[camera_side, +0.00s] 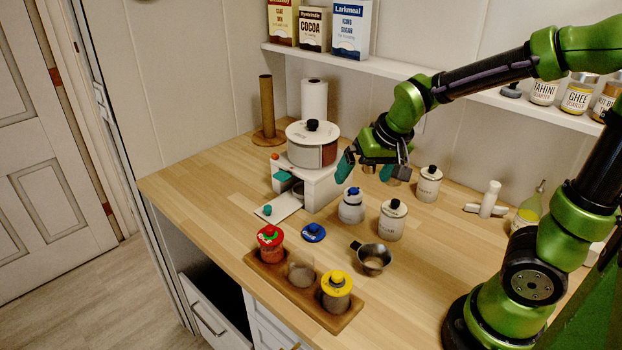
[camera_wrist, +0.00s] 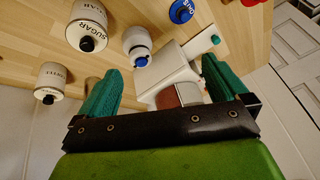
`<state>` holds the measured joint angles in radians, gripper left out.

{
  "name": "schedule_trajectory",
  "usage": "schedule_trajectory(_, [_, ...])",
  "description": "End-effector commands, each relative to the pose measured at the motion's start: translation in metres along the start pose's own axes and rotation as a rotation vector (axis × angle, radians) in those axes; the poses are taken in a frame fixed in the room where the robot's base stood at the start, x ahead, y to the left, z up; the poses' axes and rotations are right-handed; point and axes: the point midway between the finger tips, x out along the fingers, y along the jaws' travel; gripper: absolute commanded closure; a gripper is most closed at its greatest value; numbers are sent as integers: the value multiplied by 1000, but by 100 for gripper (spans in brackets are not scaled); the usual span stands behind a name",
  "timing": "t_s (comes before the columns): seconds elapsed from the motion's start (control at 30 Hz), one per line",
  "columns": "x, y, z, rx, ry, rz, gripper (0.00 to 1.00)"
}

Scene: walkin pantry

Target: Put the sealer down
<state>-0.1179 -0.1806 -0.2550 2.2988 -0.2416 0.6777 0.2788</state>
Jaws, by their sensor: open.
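A white rounded device with a blue knob, which I take to be the sealer (camera_side: 351,208), stands upright on the wooden counter beside the white machine. It also shows in the wrist view (camera_wrist: 138,42), upper middle, beyond my fingertips. My gripper (camera_side: 375,169) is open, its two teal fingers spread wide with nothing between them. It hangs above and behind the sealer, apart from it. In the wrist view the fingers (camera_wrist: 160,80) frame part of the white machine.
The white machine (camera_side: 322,188) with a round hopper stands left of my gripper. White canisters (camera_side: 391,222) (camera_side: 428,185) stand to the right. A metal cup (camera_side: 373,260), a blue lid (camera_side: 313,233) and a wooden jar rack (camera_side: 300,296) lie in front. A shelf (camera_side: 430,78) runs behind.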

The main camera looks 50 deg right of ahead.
Motion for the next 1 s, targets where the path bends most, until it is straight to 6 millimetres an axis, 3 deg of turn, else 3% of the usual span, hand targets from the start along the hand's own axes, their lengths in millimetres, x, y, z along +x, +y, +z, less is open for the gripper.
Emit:
schedule_trajectory(0.03, [-22,-8,10,-7,15,-56,0])
schedule_trajectory(0.1, [-47,-17,28,-28,26,-121,0])
schedule_trajectory(0.2, [-75,-27,52,-67,45,-194,0])
schedule_trajectory(0.33, [-97,-34,76,-111,68,-254,0])
schedule_trajectory(0.5, [-107,-37,90,-138,81,-283,0])
schedule_trajectory(1.0, [-108,-38,91,-140,81,-284,0])
